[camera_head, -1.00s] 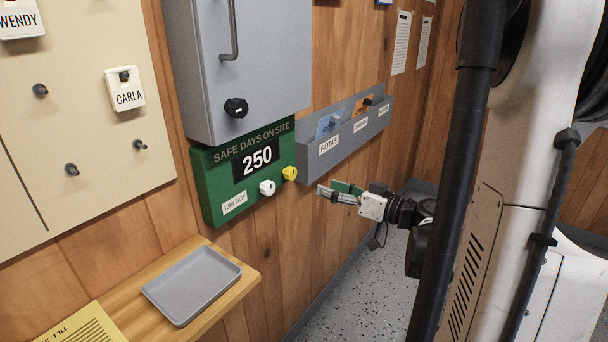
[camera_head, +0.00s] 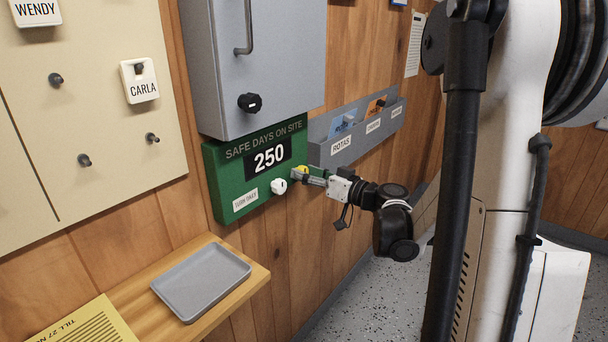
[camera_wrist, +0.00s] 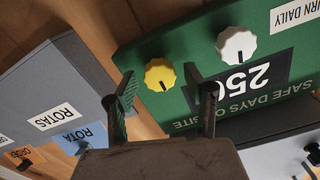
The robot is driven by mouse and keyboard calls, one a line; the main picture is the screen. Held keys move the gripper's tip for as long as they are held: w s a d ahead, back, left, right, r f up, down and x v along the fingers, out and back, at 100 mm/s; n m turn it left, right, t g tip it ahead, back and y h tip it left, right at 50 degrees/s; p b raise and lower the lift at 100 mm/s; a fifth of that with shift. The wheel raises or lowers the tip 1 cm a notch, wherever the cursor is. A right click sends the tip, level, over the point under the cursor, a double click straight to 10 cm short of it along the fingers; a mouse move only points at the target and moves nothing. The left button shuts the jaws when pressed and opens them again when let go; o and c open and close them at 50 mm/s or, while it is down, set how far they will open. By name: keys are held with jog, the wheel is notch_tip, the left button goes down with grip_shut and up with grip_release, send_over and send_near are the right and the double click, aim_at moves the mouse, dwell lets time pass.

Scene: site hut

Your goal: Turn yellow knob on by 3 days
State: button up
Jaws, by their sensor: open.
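The green "Safe days on site" box (camera_head: 222,171) hangs on the wood wall and reads 250. The yellow knob (camera_head: 302,169) is at its right end, partly hidden by my gripper in the head view. In the wrist view the yellow knob (camera_wrist: 160,76) shows whole, with a dark pointer mark, and the white knob (camera_wrist: 236,44) is right of it. The white knob (camera_head: 279,186) also shows in the head view. My gripper (camera_wrist: 158,92) is open, its fingers either side of the yellow knob's line; whether they touch it I cannot tell.
A grey cabinet (camera_head: 240,75) with a black knob is above the box. The grey rotas rack (camera_head: 350,150) is close on the right. A shelf with a grey tray (camera_head: 200,280) is below. A beige board with tags (camera_head: 90,110) is on the left.

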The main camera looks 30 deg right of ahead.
jog(key=shift+w+a, duration=0.2)
jog(key=shift+w, duration=0.25)
jog(key=c, duration=1.1)
